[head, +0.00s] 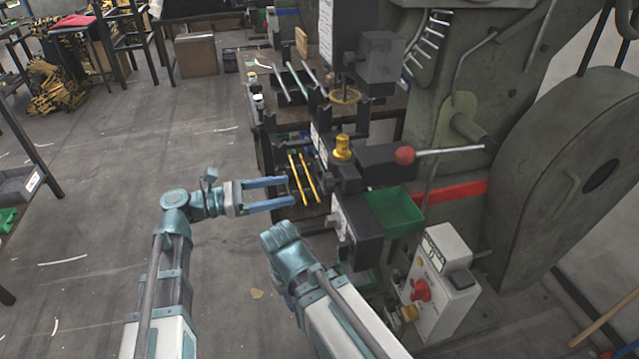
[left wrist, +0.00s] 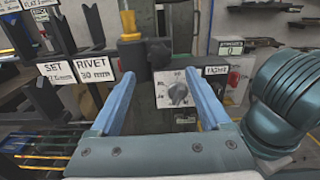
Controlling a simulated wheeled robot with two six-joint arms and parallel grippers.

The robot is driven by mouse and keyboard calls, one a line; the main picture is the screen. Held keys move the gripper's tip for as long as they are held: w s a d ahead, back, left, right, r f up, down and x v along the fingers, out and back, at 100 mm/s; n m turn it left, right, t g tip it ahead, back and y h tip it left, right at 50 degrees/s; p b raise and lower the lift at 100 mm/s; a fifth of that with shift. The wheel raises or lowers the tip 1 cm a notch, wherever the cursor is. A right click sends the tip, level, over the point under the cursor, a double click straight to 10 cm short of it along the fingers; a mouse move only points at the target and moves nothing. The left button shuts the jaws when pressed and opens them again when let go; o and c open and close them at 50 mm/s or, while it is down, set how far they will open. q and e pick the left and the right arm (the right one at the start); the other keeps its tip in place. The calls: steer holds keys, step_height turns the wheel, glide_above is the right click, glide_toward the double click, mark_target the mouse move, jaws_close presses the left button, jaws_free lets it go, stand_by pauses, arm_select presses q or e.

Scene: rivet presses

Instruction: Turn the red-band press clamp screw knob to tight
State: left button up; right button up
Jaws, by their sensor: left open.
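The press with the red band (head: 462,193) stands at the right of the head view. In the left wrist view a dark lobed knob (left wrist: 159,54) sits beside a yellow cylinder (left wrist: 129,50); I take it for the clamp screw knob. Below it is a grey dial knob (left wrist: 178,93) on a white marked plate. My left gripper (head: 290,192) is open and empty, its blue fingers pointing at the press front. In the left wrist view its fingertips (left wrist: 160,76) frame the dial without visible contact. My right arm ends near the press; its gripper does not show.
A label (left wrist: 216,71) and a red button (left wrist: 233,79) are right of the dial. A green bin (head: 395,212), a red-ball lever (head: 405,156) and a control box (head: 440,285) are on the press side. Yellow rods (head: 303,178) lie near my left fingers. Floor to the left is open.

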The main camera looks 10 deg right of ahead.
mark_target(324, 183)
arm_select(q)
steer(key=d, duration=0.9)
steer(key=shift+w+d, duration=0.2)
steer(key=shift+d, duration=0.05)
jaws_close()
